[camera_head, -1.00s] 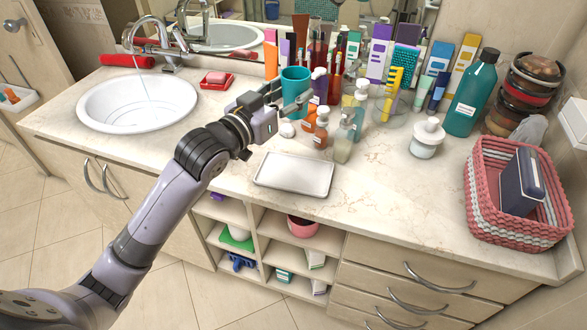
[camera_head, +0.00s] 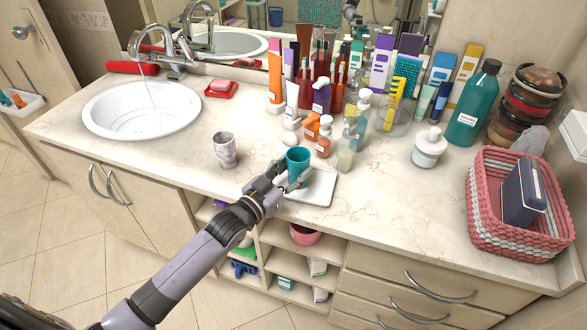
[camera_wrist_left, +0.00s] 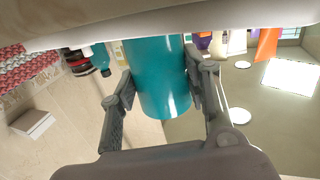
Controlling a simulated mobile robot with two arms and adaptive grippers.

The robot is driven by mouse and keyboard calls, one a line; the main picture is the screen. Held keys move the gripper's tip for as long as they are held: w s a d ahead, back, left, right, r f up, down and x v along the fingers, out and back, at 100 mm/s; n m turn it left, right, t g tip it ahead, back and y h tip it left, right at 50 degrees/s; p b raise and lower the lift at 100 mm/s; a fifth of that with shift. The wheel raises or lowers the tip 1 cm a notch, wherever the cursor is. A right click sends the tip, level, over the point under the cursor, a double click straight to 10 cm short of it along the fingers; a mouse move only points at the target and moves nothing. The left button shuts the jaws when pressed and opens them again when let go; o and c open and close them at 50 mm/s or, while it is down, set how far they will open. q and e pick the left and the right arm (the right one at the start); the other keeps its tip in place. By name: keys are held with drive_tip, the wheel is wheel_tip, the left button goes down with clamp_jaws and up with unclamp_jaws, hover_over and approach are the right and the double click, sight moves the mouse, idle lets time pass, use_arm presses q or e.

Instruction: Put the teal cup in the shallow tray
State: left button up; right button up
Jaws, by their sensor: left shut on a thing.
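The teal cup (camera_head: 298,155) is upright in my left gripper (camera_head: 290,178), whose fingers close on its sides. The cup is over the shallow tray (camera_head: 321,190), a white rectangular tray near the counter's front edge. The gripper and cup hide the tray's left part. In the left wrist view the teal cup (camera_wrist_left: 160,85) sits between the two fingers of the left gripper (camera_wrist_left: 162,90). A pale band across the top of that view hides one end of the cup. I cannot tell whether the cup touches the tray. My right gripper is not in view.
A marbled tumbler (camera_head: 225,150) stands left of the gripper. Small bottles (camera_head: 346,150) crowd behind the tray. A white jar (camera_head: 428,147) and a pink woven basket (camera_head: 515,215) are to the right. The sink (camera_head: 142,110) is at left. Counter right of the tray is clear.

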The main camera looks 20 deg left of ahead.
use_arm(q)
drive_tip(key=shift+f, duration=0.2)
drive_tip(key=o, duration=0.7)
drive_tip(key=shift+f, duration=0.1)
drive_tip(key=o, duration=0.5)
drive_tip(key=shift+s, duration=0.1)
drive_tip(key=b+v, duration=0.2)
drive_tip(key=v, duration=1)
drive_tip(key=shift+r, duration=0.3)
drive_tip(key=shift+f, duration=0.1)
